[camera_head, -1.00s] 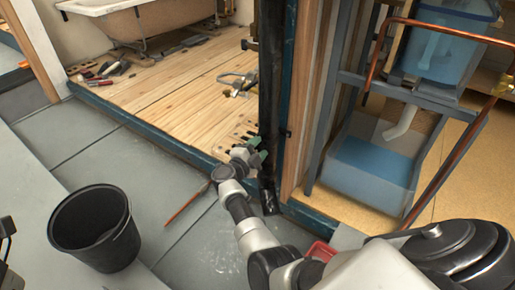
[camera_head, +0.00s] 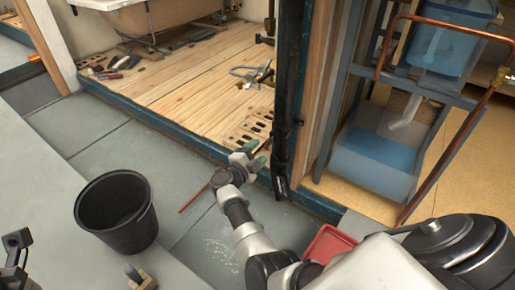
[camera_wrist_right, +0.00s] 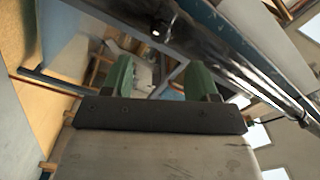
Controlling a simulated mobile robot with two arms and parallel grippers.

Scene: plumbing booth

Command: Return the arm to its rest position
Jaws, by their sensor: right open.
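My right arm (camera_head: 250,240) reaches from the lower right toward the middle of the head view. Its right gripper (camera_head: 262,152), with green fingers, is open and holds nothing visible. In the head view it appears just left of a dark vertical post (camera_head: 288,120), over the near edge of the wooden floor. In the right wrist view the two green fingers (camera_wrist_right: 163,78) stand apart with nothing between them.
A black bucket (camera_head: 117,215) stands on the grey floor at left. A thin reddish rod (camera_head: 195,197) lies near the gripper. A red tray (camera_head: 328,243) is partly hidden by my arm. Copper pipe (camera_head: 388,45) and a blue tank (camera_head: 450,45) stand at right. Open floor lies left of the arm.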

